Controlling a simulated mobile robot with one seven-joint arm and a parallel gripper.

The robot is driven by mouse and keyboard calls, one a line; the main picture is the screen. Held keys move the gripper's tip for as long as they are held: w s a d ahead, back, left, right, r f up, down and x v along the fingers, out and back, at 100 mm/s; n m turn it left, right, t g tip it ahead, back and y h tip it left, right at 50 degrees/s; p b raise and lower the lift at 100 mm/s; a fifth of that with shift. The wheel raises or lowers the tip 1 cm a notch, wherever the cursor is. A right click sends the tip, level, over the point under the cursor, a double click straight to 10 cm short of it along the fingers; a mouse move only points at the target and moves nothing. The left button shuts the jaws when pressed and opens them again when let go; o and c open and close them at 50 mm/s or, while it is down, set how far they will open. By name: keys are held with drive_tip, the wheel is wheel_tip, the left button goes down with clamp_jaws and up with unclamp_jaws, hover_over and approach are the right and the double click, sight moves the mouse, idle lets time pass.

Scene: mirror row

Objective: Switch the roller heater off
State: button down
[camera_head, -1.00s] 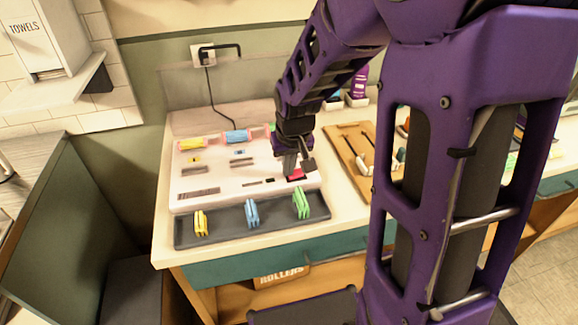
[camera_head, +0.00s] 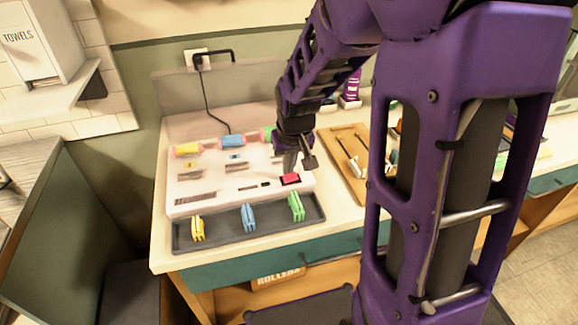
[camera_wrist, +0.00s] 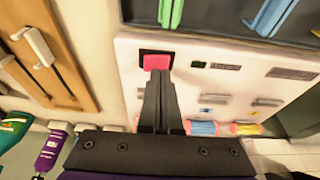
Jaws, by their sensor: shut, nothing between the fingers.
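The roller heater (camera_head: 238,193) is a low white panel on the counter. Yellow (camera_head: 188,150), blue (camera_head: 232,141) and partly hidden green rollers lie along its back edge. Its red switch (camera_head: 290,179) sits near the front right corner and shows in the wrist view (camera_wrist: 157,62) in a dark recess. My gripper (camera_head: 290,171) is shut and empty, pointing down just behind the switch. In the wrist view its fingertips (camera_wrist: 158,75) are right at the switch's near edge; I cannot tell whether they touch. Which way the switch is tipped is unclear.
A dark tray (camera_head: 222,233) with yellow, blue and green clips lies in front of the heater. A wooden board (camera_head: 342,180) with tools is to the right. A black cord (camera_head: 208,103) runs from the wall outlet. Purple bottles stand behind.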

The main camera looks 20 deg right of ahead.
drive_tip(key=a+p+v, duration=0.2)
drive_tip(key=v, duration=1.1)
drive_tip(key=shift+w+p, duration=0.35)
drive_tip(key=shift+a, duration=0.1)
